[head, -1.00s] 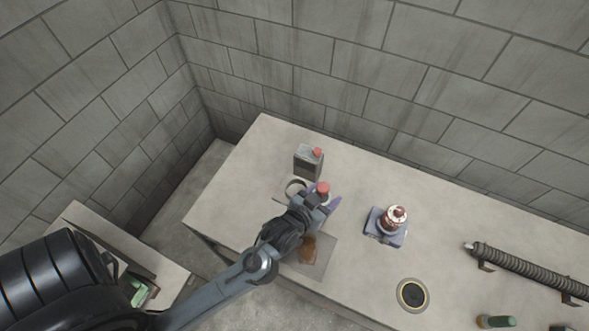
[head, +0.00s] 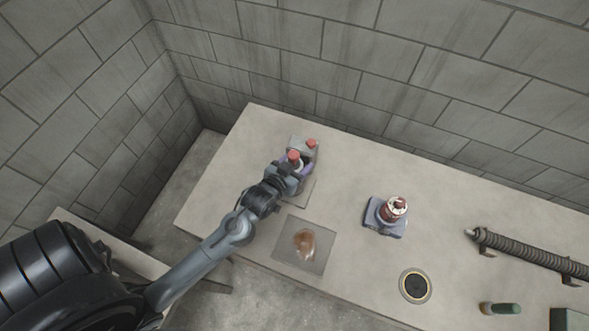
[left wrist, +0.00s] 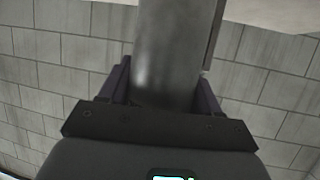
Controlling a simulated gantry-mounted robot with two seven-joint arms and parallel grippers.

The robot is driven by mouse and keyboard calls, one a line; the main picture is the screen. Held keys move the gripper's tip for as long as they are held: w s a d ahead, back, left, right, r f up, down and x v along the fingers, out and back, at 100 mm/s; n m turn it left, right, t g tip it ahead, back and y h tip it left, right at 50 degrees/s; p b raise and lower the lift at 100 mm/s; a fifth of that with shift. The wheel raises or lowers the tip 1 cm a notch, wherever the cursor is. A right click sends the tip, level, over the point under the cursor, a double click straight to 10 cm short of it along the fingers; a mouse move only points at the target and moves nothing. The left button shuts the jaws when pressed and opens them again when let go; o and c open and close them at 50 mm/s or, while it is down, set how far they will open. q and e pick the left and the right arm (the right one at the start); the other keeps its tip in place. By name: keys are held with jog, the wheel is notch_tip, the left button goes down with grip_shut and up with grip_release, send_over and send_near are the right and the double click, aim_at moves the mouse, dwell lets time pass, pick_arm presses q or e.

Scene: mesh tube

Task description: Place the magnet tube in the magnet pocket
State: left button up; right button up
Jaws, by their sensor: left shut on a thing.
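My left gripper (head: 293,166) has purple fingers and is shut on a grey metal cylinder with a red cap (head: 294,156), which I take as the magnet tube. In the left wrist view the smooth grey tube (left wrist: 168,50) stands between the purple fingers. The gripper is at the back left of the bench, just in front of a grey can with a red cap (head: 311,143). A grey plate edge (head: 304,193) shows beneath the gripper. The tube's lower end is hidden, so I cannot tell whether it touches anything. I cannot clearly identify the magnet pocket. My right gripper is not in view.
A red-and-white object (head: 396,207) sits on a blue-grey base (head: 385,226). A brown stain (head: 305,243) marks a grey mat (head: 284,251). Block walls stand behind.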

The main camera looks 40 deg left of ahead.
pick_arm(q)
jog(key=shift+a+f, duration=0.2)
jog(key=shift+a, duration=0.25)
jog(key=shift+f, duration=0.2)
jog(key=shift+f+b, duration=0.3)
jog(key=shift+f, duration=1.5)
jog(key=o, duration=1.2)
jog(key=shift+f, duration=0.15)
jog(key=shift+o, duration=0.2)
